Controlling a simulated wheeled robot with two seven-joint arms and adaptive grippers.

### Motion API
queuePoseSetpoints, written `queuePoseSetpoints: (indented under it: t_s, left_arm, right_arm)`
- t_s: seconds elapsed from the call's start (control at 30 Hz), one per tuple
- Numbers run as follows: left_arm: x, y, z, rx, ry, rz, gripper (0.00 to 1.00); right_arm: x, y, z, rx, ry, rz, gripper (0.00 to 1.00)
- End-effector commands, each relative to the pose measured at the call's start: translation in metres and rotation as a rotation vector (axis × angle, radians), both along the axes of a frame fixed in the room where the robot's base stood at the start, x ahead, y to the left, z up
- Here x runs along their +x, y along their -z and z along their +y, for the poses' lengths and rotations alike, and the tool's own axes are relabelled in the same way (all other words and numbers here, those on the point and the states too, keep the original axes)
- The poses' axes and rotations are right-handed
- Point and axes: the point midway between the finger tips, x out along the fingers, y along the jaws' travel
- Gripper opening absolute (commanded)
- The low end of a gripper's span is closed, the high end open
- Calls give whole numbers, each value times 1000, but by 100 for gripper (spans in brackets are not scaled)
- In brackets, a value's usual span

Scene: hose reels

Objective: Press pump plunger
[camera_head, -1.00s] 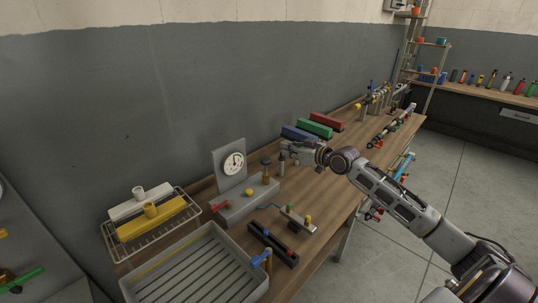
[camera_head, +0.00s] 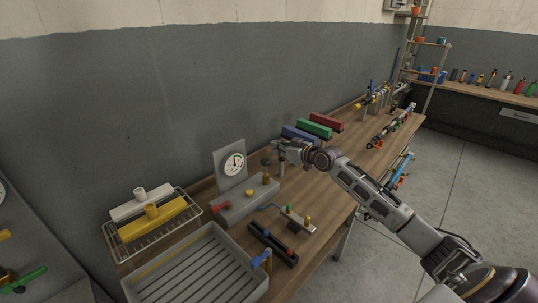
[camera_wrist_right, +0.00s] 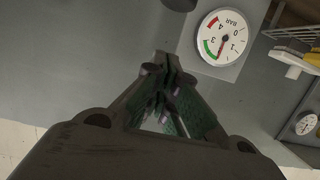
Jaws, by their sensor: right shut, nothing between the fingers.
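The grey pump unit (camera_head: 238,207) stands on the wooden bench, with a round white gauge (camera_head: 234,164) on its upright panel. The gauge also shows large at the upper right of the right wrist view (camera_wrist_right: 224,38). The pump plunger (camera_head: 266,173), a brass post with a dark top, stands on the unit to the right of the gauge. My right gripper (camera_head: 277,148) is shut and empty, above and slightly right of the plunger; contact cannot be told. Its fingertips meet in the right wrist view (camera_wrist_right: 168,58), where the plunger is not visible. My left gripper is out of view.
A grey slatted tray (camera_head: 135,287) and a wire rack (camera_head: 108,243) with yellow and white parts lie to the left. A black block (camera_head: 273,244) sits in front of the unit. Blue, green and red bins (camera_head: 314,128) stand behind my right arm, near the wall.

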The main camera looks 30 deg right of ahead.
Motion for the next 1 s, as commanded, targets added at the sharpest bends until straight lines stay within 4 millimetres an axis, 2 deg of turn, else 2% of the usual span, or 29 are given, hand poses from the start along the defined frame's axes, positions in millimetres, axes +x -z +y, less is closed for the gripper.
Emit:
queuePoseSetpoints:
  t_s: [0.67, 1.0]
  left_arm:
    - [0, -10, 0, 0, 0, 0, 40]
    - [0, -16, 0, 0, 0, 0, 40]
  right_arm:
    - [43, 10, 16, 2, 0, -2, 0]
    - [42, 44, 15, 1, -1, 0, 0]
